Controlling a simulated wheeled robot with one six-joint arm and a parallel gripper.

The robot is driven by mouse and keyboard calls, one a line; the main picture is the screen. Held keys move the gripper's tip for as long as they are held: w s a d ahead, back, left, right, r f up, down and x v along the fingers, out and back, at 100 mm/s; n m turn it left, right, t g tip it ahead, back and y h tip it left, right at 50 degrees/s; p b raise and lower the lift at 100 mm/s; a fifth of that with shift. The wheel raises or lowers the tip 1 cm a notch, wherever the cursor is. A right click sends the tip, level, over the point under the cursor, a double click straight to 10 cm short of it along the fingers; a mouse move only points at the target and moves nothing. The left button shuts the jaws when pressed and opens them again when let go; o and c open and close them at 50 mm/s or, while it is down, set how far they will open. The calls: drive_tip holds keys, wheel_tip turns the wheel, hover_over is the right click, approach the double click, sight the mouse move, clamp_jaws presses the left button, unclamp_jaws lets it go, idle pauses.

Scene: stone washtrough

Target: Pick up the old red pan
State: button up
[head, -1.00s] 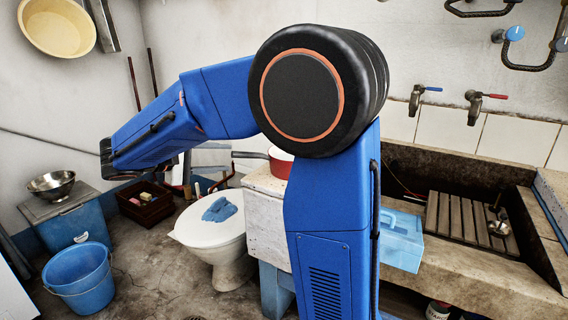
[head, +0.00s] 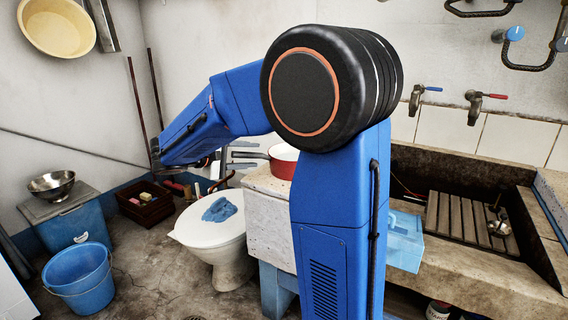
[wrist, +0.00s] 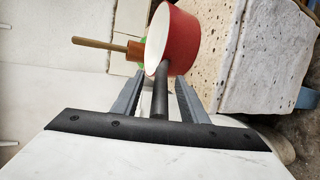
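The old red pan, red outside and pale inside, sits on the stone ledge in the head view (head: 283,162), partly covered by my arm. Its dark handle points left. In the wrist view the pan (wrist: 183,42) is just beyond my fingertips, and its dark handle (wrist: 160,92) runs back between my two grey fingers. My gripper (wrist: 161,78) is open, with a gap visible on each side of the handle. In the head view my gripper (head: 256,155) is small, at the handle left of the pan.
The pale stone block (head: 268,225) stands beside the toilet (head: 213,228), which has a blue cloth on its lid. A brown object with a wooden stick (wrist: 98,43) stands close to the pan. A blue bucket (head: 80,275) stands on the floor.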

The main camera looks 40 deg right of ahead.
drive_tip(key=shift+d, duration=0.25)
drive_tip(key=shift+c, duration=0.6)
clamp_jaws()
idle(0.8)
